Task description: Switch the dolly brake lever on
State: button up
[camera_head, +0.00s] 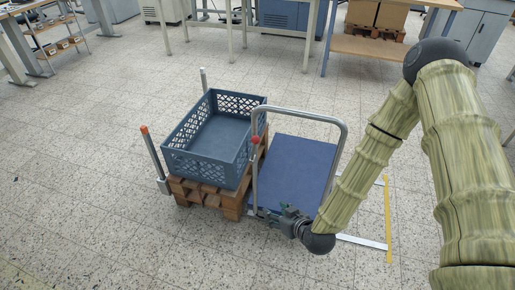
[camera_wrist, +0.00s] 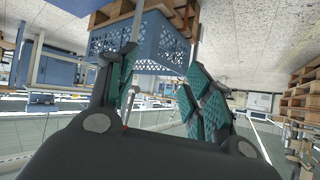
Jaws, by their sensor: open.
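The dolly has a blue platform (camera_head: 300,170) and a bent metal handle (camera_head: 318,115), right of a wooden pallet. My gripper (camera_head: 268,214) is low at the dolly's near left corner, with its fingers toward the pallet side. In the wrist view my gripper (camera_wrist: 160,75) is open, with teal pads apart on both sides. A small metal part (camera_wrist: 140,95) with a thin rod and red tip shows between the fingers; I cannot tell for sure whether it is the brake lever. Its contact with the fingers is unclear. In the head view the gripper hides that spot.
A blue crate (camera_head: 185,158) stands on the wooden pallet (camera_head: 213,198), close left of my gripper. Yellow tape (camera_head: 387,220) marks the floor on the right. Workbenches (camera_head: 360,47) stand at the back; the floor in front is clear.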

jog(key=w+a+r+n+t+y+b, duration=0.15)
jog(key=w+r+t, duration=0.25)
jog(key=w+r, duration=0.4)
jog(key=t+b, duration=0.1)
jog(key=t, duration=0.1)
send_near(258, 142)
jog(key=w, duration=0.2)
jog(key=shift+n+y, duration=0.35)
jog(key=shift+y, duration=0.1)
jog(key=x, duration=1)
jog(key=shift+s+a+f, duration=0.15)
jog(key=shift+a, duration=0.1)
grip_shut()
